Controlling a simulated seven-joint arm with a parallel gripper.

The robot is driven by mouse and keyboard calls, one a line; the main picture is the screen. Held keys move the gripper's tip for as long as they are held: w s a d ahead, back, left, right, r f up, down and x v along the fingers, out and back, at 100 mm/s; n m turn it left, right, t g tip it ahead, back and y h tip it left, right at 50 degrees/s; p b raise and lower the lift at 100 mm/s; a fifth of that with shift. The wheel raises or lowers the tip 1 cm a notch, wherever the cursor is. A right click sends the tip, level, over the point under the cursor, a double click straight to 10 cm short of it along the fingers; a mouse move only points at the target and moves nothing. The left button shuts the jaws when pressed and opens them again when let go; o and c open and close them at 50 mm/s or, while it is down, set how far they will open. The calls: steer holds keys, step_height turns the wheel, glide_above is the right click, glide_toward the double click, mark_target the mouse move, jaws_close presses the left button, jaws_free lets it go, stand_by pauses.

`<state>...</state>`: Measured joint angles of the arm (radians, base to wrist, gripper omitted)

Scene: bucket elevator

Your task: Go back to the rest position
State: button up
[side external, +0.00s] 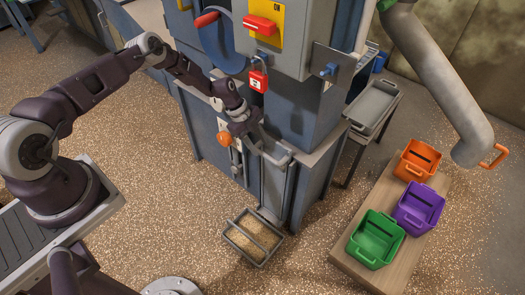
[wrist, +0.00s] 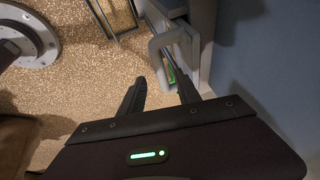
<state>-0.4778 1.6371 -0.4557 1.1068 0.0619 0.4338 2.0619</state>
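My gripper (side external: 243,128) is in front of the blue-grey bucket elevator (side external: 308,120), near a pale grey bar handle (side external: 272,157) on its lower front. In the wrist view my gripper (wrist: 161,82) has its two dark fingers apart, with a gap between them. The grey handle (wrist: 156,48) shows just beyond and partly between the fingertips; I cannot tell whether they touch it. No object is held. My arm reaches in from the left, bent and extended towards the machine.
A divided grain tray (side external: 231,233) lies on the floor below. Orange (side external: 417,160), purple (side external: 419,208) and green (side external: 375,240) bins stand on a bench at right.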

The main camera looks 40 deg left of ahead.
steer(key=s+a+r+n+g+y, duration=0.1)
steer(key=s+a+r+n+y, duration=0.2)
steer(key=r, duration=0.8)
steer(key=s+a+r+n+g, duration=0.1)
steer(key=s+a+r+n, duration=0.35)
steer(key=r, duration=0.55)
steer(key=s+a+r+n+y, duration=0.25)
steer(key=s+r, duration=0.25)
steer(key=r, duration=0.6)
steer(key=s+d+r+n+t, duration=0.1)
steer(key=s+d+r+n, duration=0.3)
steer(key=r, duration=0.3)
steer(key=s+d+r+n+t, duration=0.1)
steer(key=s+d+r, duration=0.3)
steer(key=s+r, duration=0.25)
steer(key=s+d+r+n+t, duration=0.1)
steer(key=s+d, duration=0.1)
steer(key=s, duration=0.4)
steer(key=s+d+r+n+t, duration=0.1)
steer(key=s+d+n+t, duration=0.1)
steer(key=s, duration=0.5)
steer(key=shift+d+n+t+h, duration=0.3)
steer(key=shift+d+h, duration=0.15)
steer(key=shift+d, duration=0.35)
